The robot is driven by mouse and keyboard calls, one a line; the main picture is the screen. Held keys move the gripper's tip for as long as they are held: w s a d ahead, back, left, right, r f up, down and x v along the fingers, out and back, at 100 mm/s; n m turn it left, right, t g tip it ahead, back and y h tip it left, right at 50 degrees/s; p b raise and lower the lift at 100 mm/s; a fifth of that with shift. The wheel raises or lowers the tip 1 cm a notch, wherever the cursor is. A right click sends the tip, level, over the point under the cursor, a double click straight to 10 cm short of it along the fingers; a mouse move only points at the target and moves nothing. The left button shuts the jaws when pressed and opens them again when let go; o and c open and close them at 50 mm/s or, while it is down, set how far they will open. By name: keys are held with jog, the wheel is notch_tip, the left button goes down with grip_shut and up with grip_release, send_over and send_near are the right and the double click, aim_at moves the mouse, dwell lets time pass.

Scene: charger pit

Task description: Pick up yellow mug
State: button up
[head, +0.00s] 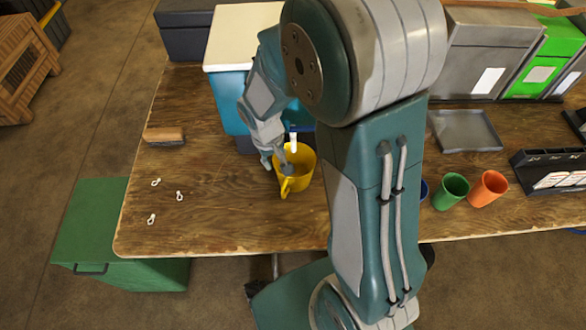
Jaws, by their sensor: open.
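The yellow mug (306,158) stands upright on the wooden table (210,220) in the head view, its handle toward the table's front edge. My gripper (277,168) is at the mug's left side, pointing down. One finger seems to be outside the left wall and the other over or inside the mug's opening. The gripper is open. Whether either finger touches the mug I cannot tell. My arm hides the area just right of the mug.
A blue cooler with white lid (228,52) stands just behind the mug. A brush (164,136) and small white hooks (180,195) lie left. Green (452,190) and orange (489,187) cups stand right of my arm. A green box (95,225) is beside the table.

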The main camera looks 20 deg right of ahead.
aim_at(277, 174)
jog(key=f, duration=0.5)
jog(key=d+f, duration=0.1)
jog(key=f, duration=0.1)
jog(key=shift+s+f, duration=0.15)
jog(key=shift+a+f, duration=0.2)
jog(key=shift+a, duration=0.15)
jog(key=shift+c, duration=0.9)
grip_shut()
